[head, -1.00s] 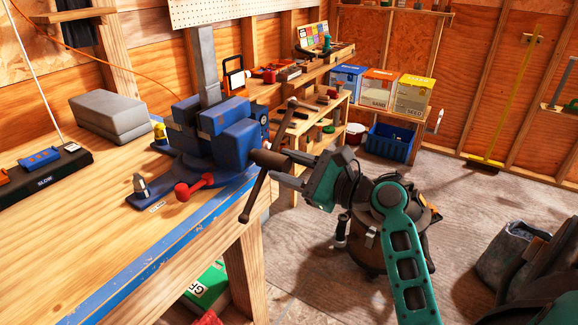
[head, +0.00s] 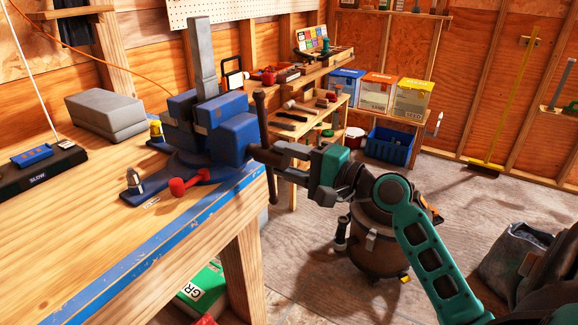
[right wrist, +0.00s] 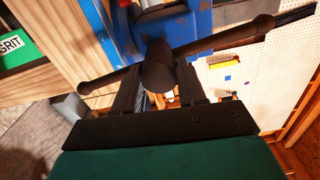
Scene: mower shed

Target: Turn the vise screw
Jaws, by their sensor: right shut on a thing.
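The blue vise (head: 228,132) stands on the workbench, with a flat grey bar (head: 201,58) upright between its jaws. Its brown screw handle (head: 261,122) is close to upright at the vise's right end. In the right wrist view, the long handle bar (right wrist: 222,39) crosses the round screw head (right wrist: 159,66) at a slant. My right gripper (head: 275,158) is shut on the screw head, with a finger (right wrist: 126,88) on each side of it. The red-knobbed lever (head: 182,186) sits at the vise's base. My left gripper is out of view.
The workbench (head: 110,215) has a blue-taped front edge. A grey block (head: 105,115) and a black charger (head: 40,170) lie on it. A brown shop vacuum (head: 375,245) stands on the floor behind my right arm.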

